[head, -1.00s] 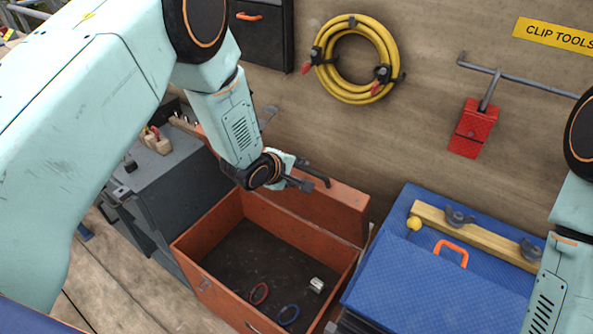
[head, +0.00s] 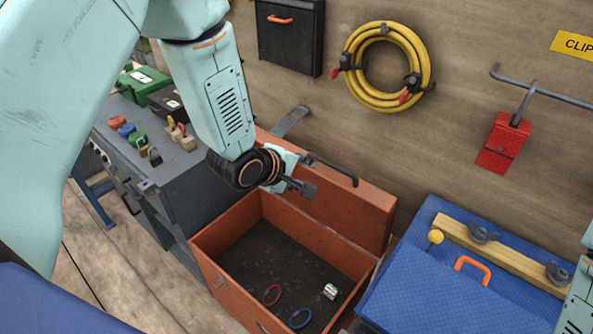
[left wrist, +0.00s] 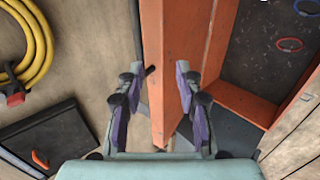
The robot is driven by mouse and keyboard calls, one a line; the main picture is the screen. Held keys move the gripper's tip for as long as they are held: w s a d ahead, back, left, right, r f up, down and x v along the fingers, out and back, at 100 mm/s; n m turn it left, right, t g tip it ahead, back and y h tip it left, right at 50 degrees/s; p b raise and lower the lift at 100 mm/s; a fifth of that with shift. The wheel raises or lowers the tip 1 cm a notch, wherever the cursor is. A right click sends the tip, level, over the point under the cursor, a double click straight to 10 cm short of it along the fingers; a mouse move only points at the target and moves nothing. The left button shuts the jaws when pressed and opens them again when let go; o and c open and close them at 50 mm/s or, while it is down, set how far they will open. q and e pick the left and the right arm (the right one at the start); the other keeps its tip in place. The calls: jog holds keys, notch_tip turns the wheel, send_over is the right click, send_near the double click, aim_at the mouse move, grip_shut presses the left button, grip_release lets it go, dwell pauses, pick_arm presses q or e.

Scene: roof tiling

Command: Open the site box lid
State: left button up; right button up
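The site box (head: 222,284) is an orange-red chest with its dark inside showing. Its lid (head: 352,205) stands raised, about upright, along the back side, with a dark handle (head: 332,168) on its top edge. My left gripper (head: 298,176) is at the lid's left part, beside the handle. In the left wrist view the fingers of the left gripper (left wrist: 157,74) are apart, with the edge of the lid (left wrist: 164,105) between them. I see a gap by the fingers there; firm contact cannot be told. My right gripper is out of view.
Inside the box lie a red ring (head: 272,294), a blue ring (head: 300,318) and a small metal piece (head: 330,291). A grey bench (head: 165,170) stands left, a blue case (head: 440,285) right. A yellow hose (head: 426,70) hangs on the wall behind.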

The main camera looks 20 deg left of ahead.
pick_arm(q)
jog(key=shift+v, duration=1.25)
